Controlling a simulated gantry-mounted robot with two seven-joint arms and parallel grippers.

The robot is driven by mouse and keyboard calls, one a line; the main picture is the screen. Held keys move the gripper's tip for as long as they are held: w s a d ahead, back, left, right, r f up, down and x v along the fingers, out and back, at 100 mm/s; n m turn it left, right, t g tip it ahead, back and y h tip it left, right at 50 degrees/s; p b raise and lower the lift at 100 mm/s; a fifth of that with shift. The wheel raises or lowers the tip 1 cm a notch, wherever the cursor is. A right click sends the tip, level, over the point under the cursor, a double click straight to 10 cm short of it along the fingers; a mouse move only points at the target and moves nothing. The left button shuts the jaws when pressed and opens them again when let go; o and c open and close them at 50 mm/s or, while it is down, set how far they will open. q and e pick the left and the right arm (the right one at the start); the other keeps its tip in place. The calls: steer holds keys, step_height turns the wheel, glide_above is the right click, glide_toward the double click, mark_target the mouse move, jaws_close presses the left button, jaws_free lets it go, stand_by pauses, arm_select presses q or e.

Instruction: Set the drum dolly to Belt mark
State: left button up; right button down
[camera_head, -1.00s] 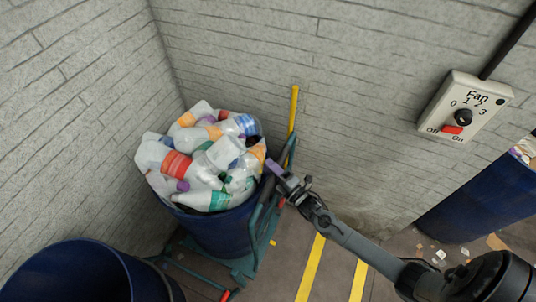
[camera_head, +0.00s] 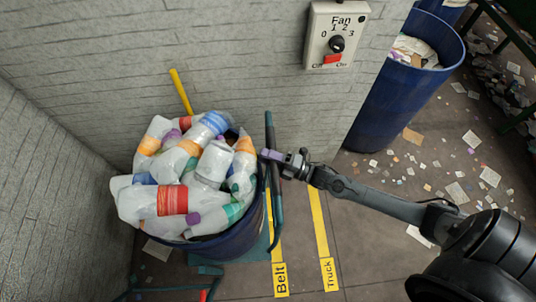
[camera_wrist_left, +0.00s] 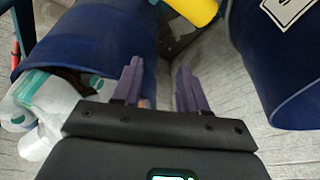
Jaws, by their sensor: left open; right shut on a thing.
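The drum dolly shows as a teal frame with an upright handle (camera_head: 274,195), carrying a blue drum (camera_head: 232,243) heaped with plastic bottles (camera_head: 170,190). My right gripper (camera_head: 267,156) is shut on the upper part of the handle. The Belt mark (camera_head: 281,278) is a yellow floor line with a label; the handle overlaps its far part in the head view, and the dolly's base is mostly hidden under the drum. My left gripper (camera_wrist_left: 157,85) is open and empty in the left wrist view, with blue drums either side.
A second yellow line, labelled Truck (camera_head: 328,273), runs right of the Belt line. A fan switch box (camera_head: 338,35) is on the wall. A blue bin (camera_head: 405,85) stands beyond the wall's end. Paper scraps litter the floor at right. A yellow bar (camera_head: 181,90) stands behind the drum.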

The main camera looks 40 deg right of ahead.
steer(key=shift+s+d, duration=0.15)
steer(key=shift+d, duration=0.1)
steer(key=c, duration=0.8)
jaws_free()
steer(key=shift+s+d+f, duration=0.2)
steer(key=shift+s+d, duration=0.05)
steer(key=shift+s, duration=0.2)
steer(key=b+v, duration=0.1)
steer(key=v, duration=0.8)
steer(key=shift+s+d, duration=0.25)
steer(key=shift+s, duration=0.1)
